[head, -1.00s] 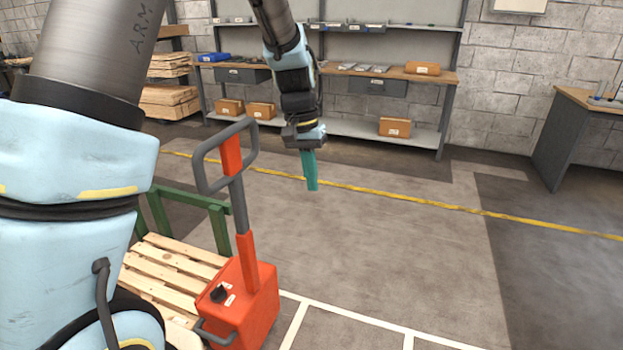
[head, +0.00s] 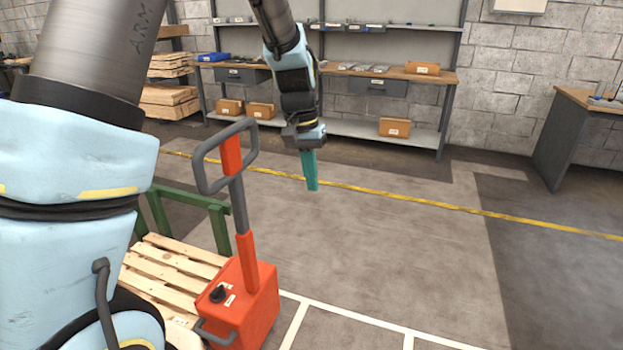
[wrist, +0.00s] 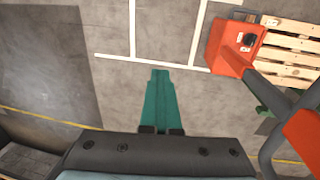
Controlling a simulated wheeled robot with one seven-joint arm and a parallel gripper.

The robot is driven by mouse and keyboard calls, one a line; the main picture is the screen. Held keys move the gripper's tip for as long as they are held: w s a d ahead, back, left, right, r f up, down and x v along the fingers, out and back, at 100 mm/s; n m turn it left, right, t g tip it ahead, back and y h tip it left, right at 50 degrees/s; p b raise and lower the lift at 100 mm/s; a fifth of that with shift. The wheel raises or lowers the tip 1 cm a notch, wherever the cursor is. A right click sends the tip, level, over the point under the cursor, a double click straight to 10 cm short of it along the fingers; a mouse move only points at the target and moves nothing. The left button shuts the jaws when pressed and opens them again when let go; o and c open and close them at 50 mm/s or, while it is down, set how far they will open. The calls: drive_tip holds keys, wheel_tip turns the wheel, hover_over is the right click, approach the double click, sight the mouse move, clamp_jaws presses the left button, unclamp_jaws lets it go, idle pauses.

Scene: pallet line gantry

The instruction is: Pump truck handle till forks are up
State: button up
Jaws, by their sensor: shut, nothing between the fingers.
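The pallet truck's orange body (head: 243,304) stands at the lower middle of the head view, with a black knob on top. Its handle (head: 239,190) rises upright from the body, an orange and grey shaft ending in a grey loop. The forks are hidden behind the body and pallet. My gripper (head: 312,188) has teal fingers pointing down, shut and empty, to the right of the handle loop and apart from it. In the wrist view the shut fingers (wrist: 160,78) are at the centre, and the truck body (wrist: 234,45) and handle loop (wrist: 285,125) are at the right.
A wooden pallet (head: 175,262) lies behind the truck, beside a green frame (head: 218,228). A workbench with shelves (head: 435,76) and cardboard boxes stands along the back wall. Another bench (head: 560,125) is at the right. The floor right of the truck is clear.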

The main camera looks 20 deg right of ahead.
drive_tip(key=o, duration=1)
wheel_tip(320, 180, up, 11)
drive_tip(key=w+a+b, duration=0.1)
drive_tip(key=shift+f+b, duration=0.15)
drive_tip(key=shift+b, duration=0.15)
drive_tip(key=shift+a, duration=0.1)
drive_tip(key=shift+c, duration=0.2)
